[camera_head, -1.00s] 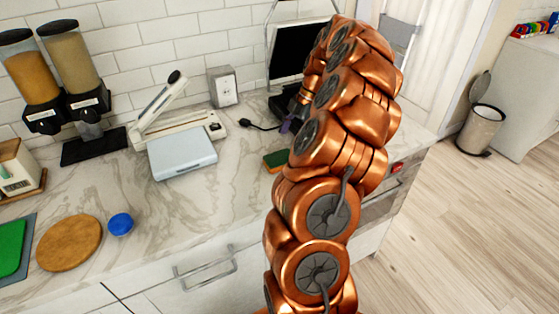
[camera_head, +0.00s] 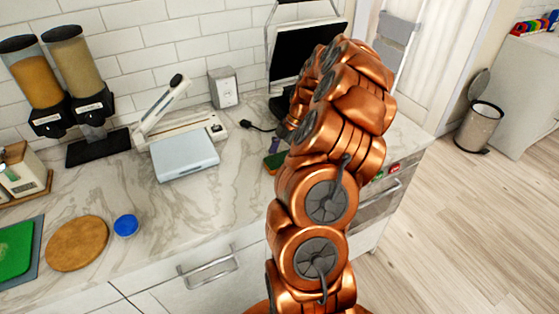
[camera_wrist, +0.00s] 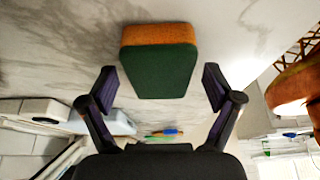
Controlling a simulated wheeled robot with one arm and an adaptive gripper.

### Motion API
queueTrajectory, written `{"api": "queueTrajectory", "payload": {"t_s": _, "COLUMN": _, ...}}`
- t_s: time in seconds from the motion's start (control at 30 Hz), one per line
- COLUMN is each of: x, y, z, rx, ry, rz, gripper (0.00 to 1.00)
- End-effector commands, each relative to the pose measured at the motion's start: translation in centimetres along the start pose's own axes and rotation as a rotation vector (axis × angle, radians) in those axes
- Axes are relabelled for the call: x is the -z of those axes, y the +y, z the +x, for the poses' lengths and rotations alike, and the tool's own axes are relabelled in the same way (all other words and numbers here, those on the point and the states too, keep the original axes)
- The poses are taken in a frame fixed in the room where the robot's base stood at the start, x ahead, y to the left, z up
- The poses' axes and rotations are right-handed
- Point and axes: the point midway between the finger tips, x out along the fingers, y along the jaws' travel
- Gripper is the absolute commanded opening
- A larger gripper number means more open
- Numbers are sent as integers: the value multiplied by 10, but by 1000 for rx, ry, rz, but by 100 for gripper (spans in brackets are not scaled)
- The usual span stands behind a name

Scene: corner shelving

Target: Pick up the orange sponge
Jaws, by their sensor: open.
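The orange sponge (camera_wrist: 158,35) has a dark green side and lies on the marble counter. In the wrist view it sits between and slightly beyond the two fingertips of my gripper (camera_wrist: 160,86), with a gap on each side. My gripper is open and empty. In the head view the sponge (camera_head: 271,167) shows just left of my copper arm, which hides part of it. One purple finger shows right by it there; the rest of my gripper is hidden behind the arm.
A white scale-like box (camera_head: 185,155) stands left of the sponge, with a grey socket box (camera_head: 223,88) behind. A black-screened device (camera_head: 305,55) stands at the back. A blue lid (camera_head: 126,225) and round wooden board (camera_head: 77,243) lie front left. The counter between is clear.

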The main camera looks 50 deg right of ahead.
Motion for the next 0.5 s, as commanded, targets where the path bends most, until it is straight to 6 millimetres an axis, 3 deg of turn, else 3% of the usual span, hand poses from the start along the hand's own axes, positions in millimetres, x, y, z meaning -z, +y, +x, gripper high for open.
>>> {"api": "queueTrajectory", "payload": {"t_s": 0.13, "x": 0, "y": 0, "z": 0, "rx": 0, "ry": 0, "rz": 0, "gripper": 89}}
{"api": "queueTrajectory", "payload": {"t_s": 0.5, "x": 0, "y": 0, "z": 0, "rx": 1, "ry": 0, "rz": 0, "gripper": 50}}
